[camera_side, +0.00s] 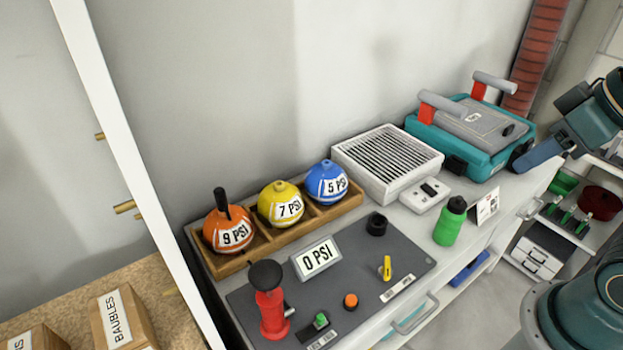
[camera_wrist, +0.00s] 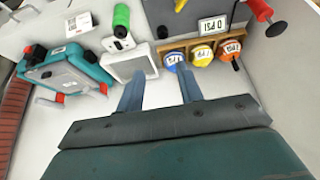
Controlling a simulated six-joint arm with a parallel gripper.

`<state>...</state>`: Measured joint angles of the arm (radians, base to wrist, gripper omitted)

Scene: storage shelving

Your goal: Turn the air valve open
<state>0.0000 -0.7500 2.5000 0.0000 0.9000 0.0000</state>
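A small yellow lever (camera_side: 386,268), which looks like the air valve, stands on the dark grey panel (camera_side: 345,285) with a label in front of it. In the side view my gripper (camera_side: 522,160) is at the right, near the teal case and well away from the lever.
Orange (camera_side: 228,229), yellow (camera_side: 281,204) and blue (camera_side: 326,183) balls sit in a wooden tray (camera_side: 267,241). A green bottle (camera_side: 449,222), vented box (camera_side: 388,158) and teal case (camera_side: 480,165) stand rightward.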

